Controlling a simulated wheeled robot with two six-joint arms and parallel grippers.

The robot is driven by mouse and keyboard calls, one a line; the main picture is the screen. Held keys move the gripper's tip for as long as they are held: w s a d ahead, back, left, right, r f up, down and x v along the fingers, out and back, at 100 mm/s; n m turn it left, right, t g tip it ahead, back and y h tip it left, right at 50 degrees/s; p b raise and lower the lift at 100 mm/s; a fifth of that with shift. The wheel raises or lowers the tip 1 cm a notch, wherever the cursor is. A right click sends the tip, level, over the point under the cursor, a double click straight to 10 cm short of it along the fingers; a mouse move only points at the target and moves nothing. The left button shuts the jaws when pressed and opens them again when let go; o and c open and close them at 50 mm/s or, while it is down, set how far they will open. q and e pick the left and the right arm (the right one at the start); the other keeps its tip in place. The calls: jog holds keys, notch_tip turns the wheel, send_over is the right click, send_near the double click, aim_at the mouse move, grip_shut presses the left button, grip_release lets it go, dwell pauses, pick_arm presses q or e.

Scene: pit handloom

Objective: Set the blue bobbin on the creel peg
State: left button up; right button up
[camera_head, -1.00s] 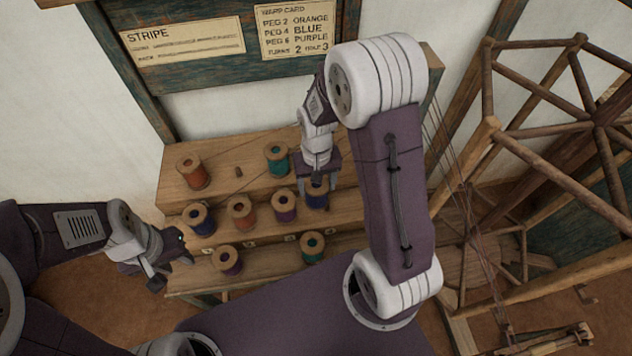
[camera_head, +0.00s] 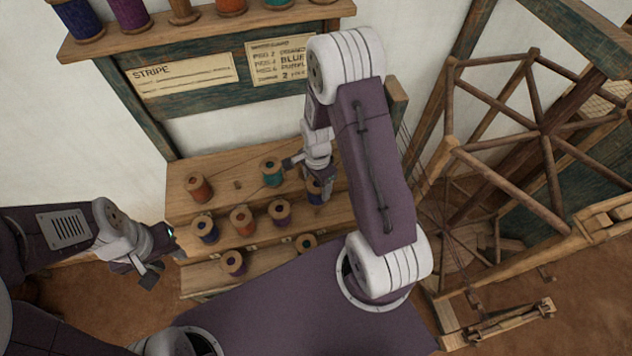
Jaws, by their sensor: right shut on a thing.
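My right gripper (camera_head: 320,192) is shut on a blue bobbin (camera_head: 313,187) at the right part of the stepped wooden creel (camera_head: 183,202). The gripper hides part of the bobbin, and I cannot tell whether it is seated or lifted. A bare peg (camera_head: 237,185) stands on the top step between an orange bobbin (camera_head: 199,189) and a teal bobbin (camera_head: 271,172). Another dark blue bobbin (camera_head: 206,229) stands on the middle step at the left. My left gripper (camera_head: 163,268) looks open and empty, left of the creel.
An orange bobbin (camera_head: 242,221) and a purple one (camera_head: 281,213) share the middle step. More bobbins stand on the lowest step. A wall shelf (camera_head: 200,36) above holds several bobbins. The warp card (camera_head: 282,62) hangs below it. A wooden frame (camera_head: 540,135) fills the right.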

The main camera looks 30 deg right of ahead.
jog(key=shift+f+b, duration=1.7)
jog(key=shift+f, duration=0.25)
jog(key=shift+f+b, duration=2.5)
jog(key=shift+f, duration=0.7)
jog(key=o, duration=1.8)
jog(key=shift+c, duration=0.2)
jog(key=shift+r, duration=0.15)
notch_tip(320, 180, up, 7)
jog(key=p, duration=0.6)
